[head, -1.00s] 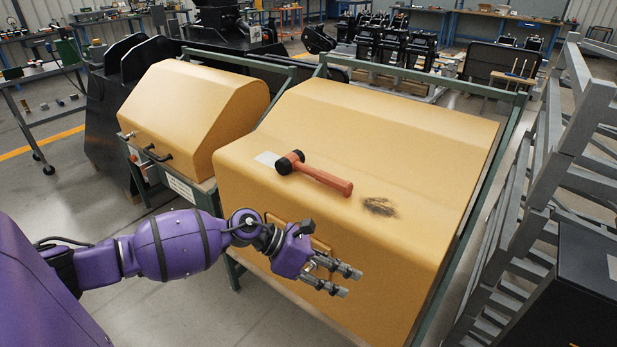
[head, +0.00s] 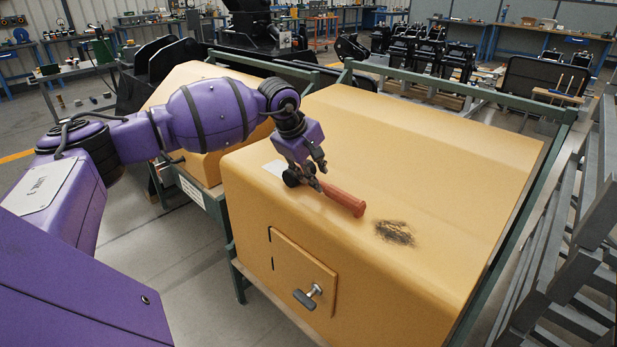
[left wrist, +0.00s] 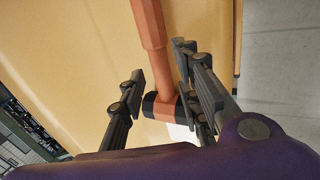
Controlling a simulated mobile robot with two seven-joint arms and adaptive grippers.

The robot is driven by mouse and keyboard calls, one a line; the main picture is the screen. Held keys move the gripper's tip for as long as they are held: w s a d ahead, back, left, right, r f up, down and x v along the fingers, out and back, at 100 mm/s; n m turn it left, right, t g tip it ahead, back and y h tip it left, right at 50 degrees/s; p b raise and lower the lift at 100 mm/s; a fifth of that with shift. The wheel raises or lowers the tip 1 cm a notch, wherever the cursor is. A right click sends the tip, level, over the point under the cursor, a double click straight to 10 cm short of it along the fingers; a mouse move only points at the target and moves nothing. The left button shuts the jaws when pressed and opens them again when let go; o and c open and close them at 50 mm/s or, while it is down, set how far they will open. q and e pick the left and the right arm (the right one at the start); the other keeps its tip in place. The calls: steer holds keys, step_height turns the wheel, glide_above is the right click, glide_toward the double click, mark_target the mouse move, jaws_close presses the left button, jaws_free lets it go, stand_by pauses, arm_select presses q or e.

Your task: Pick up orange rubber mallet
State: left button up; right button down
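The orange rubber mallet (head: 342,197) lies on top of the large yellow housing (head: 430,165). Its orange handle points right and toward the front in the head view, and its black-ended head is partly hidden by my gripper. My left gripper (head: 318,178) is above the mallet, pointing down at it. In the left wrist view, the mallet handle (left wrist: 155,50) passes between the spread fingers of my left gripper (left wrist: 160,90), with the mallet head close to the finger bases. The fingers look open, with gaps beside the handle. My right gripper is not in view.
A dark scorch mark (head: 394,232) is right of the mallet. A small door with a handle (head: 308,296) is on the housing's front. Green frame rails (head: 460,90) edge the back and right. Grey metal racking (head: 570,230) stands at the right.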

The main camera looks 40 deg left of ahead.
mark_target(321, 183)
arm_select(q)
steer(key=x, duration=0.4)
steer(key=shift+w+f, duration=0.15)
steer(key=shift+f, duration=0.15)
jaws_close()
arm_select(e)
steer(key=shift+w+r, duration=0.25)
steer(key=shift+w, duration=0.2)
arm_select(q)
steer(key=shift+r, duration=0.15)
